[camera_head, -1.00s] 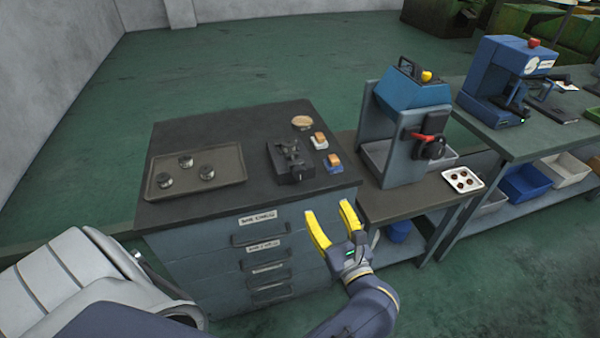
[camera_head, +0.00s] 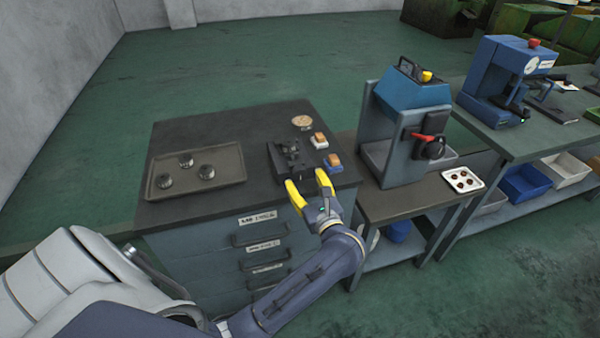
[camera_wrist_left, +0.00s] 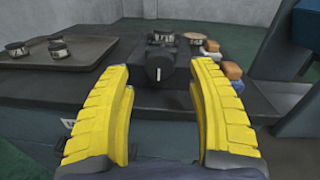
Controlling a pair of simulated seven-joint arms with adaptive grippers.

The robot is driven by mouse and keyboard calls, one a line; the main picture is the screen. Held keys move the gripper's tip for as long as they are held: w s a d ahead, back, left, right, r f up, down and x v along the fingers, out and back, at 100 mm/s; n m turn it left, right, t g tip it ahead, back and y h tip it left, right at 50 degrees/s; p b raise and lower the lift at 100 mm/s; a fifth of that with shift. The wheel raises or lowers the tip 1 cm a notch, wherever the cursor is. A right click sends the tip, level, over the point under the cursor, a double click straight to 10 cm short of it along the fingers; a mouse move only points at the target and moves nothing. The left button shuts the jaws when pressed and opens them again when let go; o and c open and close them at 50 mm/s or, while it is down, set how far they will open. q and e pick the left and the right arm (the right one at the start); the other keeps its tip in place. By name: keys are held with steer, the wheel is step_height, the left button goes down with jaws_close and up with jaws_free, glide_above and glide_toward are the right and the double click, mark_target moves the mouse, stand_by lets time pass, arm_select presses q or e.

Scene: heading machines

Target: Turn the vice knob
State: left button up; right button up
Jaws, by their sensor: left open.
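The dark vice (camera_head: 291,160) sits near the front right of the black cabinet top. In the left wrist view the vice (camera_wrist_left: 168,38) stands straight ahead, with its dark round knob (camera_wrist_left: 158,73), marked by a white line, facing me. My left gripper (camera_head: 308,183) has yellow fingers and is open at the cabinet's front edge, just in front of the vice. In the left wrist view its fingers (camera_wrist_left: 163,78) are spread to either side of the knob, with visible gaps and no clear contact. My right gripper is not in view.
A tray (camera_head: 230,160) with several round dark parts lies left of the vice. Small orange-topped blocks (camera_head: 333,160) and a round tan dish (camera_head: 301,122) sit to its right. A blue-topped machine (camera_head: 410,125) stands on a lower table at the right.

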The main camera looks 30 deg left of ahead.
mark_target(301, 174)
arm_select(q)
steer(key=shift+x, duration=2.25)
steer(key=shift+o, duration=0.2)
jaws_close()
steer(key=shift+r, duration=0.1)
